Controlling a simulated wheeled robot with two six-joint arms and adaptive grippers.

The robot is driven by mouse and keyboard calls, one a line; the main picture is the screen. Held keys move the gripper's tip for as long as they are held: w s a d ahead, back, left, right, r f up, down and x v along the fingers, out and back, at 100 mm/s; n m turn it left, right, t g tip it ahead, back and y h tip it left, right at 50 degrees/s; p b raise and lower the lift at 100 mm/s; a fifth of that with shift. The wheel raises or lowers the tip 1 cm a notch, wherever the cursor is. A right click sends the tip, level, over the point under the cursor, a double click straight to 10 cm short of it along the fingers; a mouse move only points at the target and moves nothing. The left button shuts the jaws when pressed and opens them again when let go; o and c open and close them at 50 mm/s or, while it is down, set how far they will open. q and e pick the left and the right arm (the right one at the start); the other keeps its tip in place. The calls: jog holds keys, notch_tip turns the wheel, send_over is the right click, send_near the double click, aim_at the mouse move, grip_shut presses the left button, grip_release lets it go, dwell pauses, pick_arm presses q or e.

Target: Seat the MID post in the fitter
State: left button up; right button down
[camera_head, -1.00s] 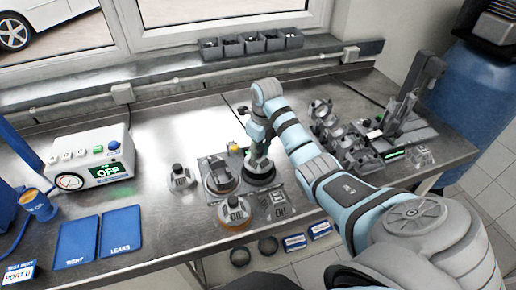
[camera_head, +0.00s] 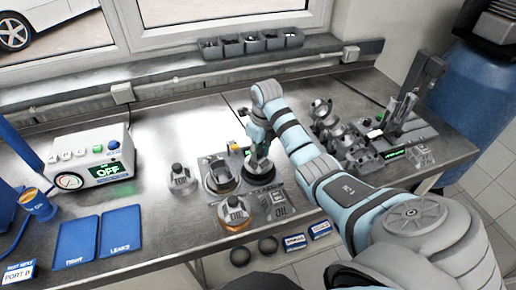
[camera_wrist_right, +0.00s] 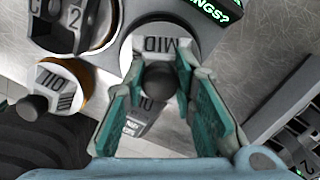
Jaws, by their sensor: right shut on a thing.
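My right gripper (camera_head: 260,158) is over a dark round base (camera_head: 262,176) at the middle of the bench. In the right wrist view its teal-padded fingers (camera_wrist_right: 163,100) flank a dark round knob (camera_wrist_right: 160,80), and the gripper is shut on it. The knob belongs to a white post marked MID (camera_wrist_right: 165,46), which has a dark rim behind it. The fingers partly hide the post, and I cannot tell whether it is fully down. The fitter looks like the grey plate (camera_head: 205,160) left of my gripper. My left gripper is not in view.
An OIL post on an amber base (camera_head: 235,214) stands front left of my gripper; another post (camera_head: 181,178) stands further left. A ringed unit (camera_head: 219,177) sits on the plate. Metal engine parts (camera_head: 345,140) lie to the right. Blue trays (camera_head: 77,242) lie at left.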

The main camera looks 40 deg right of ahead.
jog(key=shift+f, duration=0.25)
dwell(0.5)
jog(key=c, duration=1.2)
grip_release()
jog(key=shift+c, duration=0.2)
jog(key=shift+o, duration=0.6)
jog(key=shift+o, duration=1.4)
notch_tip(320, 180, up, 2)
jog(key=shift+r+p, duration=0.2)
jog(key=shift+p, duration=0.4)
jog(key=shift+r, duration=1.95)
